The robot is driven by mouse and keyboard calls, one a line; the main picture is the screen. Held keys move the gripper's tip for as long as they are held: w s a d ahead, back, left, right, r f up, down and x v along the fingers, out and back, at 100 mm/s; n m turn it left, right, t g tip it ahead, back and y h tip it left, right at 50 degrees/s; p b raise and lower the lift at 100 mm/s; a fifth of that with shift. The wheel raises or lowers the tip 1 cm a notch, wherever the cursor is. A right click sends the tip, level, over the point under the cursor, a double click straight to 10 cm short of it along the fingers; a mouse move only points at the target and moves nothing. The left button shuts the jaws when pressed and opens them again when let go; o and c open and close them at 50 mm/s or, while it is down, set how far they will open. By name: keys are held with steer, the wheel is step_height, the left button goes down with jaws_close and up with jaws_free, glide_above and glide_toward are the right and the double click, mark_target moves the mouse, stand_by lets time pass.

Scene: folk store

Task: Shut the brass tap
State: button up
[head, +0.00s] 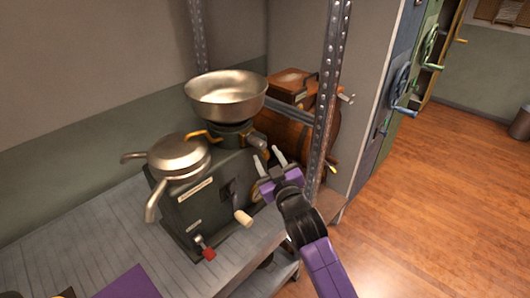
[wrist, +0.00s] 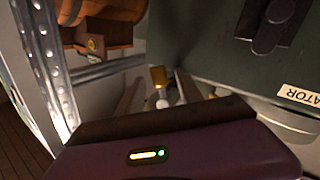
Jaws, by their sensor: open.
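A dark green cream separator (head: 215,200) stands on the shelf, with a wide metal bowl (head: 225,97) on top. A curved brass piece, apparently the brass tap (head: 202,135), sits under the bowl on the left. A brass end (wrist: 158,77) shows between my fingers in the wrist view, with a pale round knob below it; I cannot tell if it is part of the same tap. My gripper (head: 268,157) is open at the separator's right side, below the bowl. No contact can be made out. The fingers (wrist: 157,92) look empty.
A wooden barrel churn (head: 300,130) stands behind, beside a perforated metal post (head: 327,100) close to my arm. A crank handle (head: 242,217) and red knob (head: 208,253) stick out in front. The shelf's left part (head: 85,240) is mostly clear.

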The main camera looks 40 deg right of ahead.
steer(key=shift+x, duration=1.2)
jaws_close()
